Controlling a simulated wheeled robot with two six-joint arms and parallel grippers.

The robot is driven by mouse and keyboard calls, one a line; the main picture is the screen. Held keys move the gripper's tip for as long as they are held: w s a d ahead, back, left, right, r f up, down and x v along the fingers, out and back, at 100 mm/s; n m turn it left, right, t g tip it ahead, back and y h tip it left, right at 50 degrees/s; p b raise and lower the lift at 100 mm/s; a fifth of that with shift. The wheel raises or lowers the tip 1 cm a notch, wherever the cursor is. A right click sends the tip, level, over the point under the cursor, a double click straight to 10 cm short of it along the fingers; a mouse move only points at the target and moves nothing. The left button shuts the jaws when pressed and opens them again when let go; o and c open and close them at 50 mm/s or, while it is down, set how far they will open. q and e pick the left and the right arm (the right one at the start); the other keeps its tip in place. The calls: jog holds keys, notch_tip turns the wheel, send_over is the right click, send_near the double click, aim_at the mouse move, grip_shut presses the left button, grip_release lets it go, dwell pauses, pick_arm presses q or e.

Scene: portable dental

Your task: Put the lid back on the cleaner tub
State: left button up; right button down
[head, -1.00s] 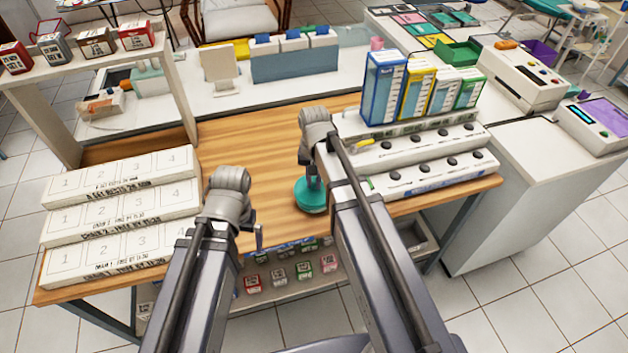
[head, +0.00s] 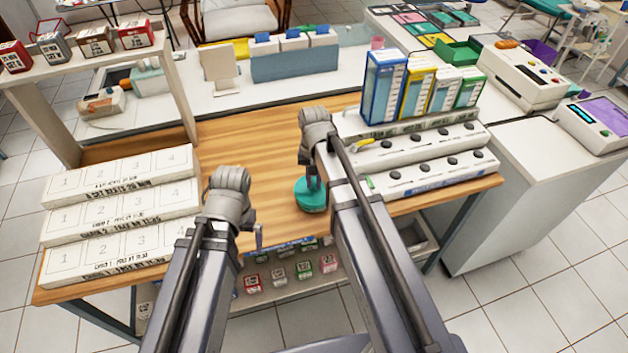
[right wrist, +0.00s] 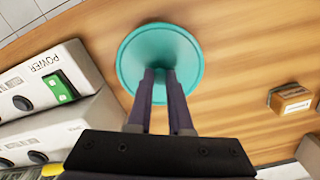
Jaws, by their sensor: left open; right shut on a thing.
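A round teal lid (head: 311,197) is at the near middle of the wooden table, left of the white power strips. It also shows in the right wrist view (right wrist: 185,55) as a flat disc with a raised rim. My right gripper (head: 313,183) points down and is shut on the middle of the lid; its two fingers also show in the right wrist view (right wrist: 160,78). Any tub below the lid is hidden, and I cannot tell whether the lid rests on one. My left gripper (head: 259,238) is open and empty near the table's front edge.
White power strips (head: 425,165) with black knobs stand close on the right, with upright boxes (head: 400,85) behind them. White numbered trays (head: 120,215) fill the left side. A small brown box (right wrist: 290,99) sits on the wood. The table's middle (head: 260,150) is clear.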

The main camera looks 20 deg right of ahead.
dwell(0.4)
jog(key=shift+c, duration=1.4)
grip_release()
jog(key=shift+r+p, duration=3.5)
jog(key=shift+p, duration=0.05)
jog(key=shift+c, duration=0.2)
grip_shut()
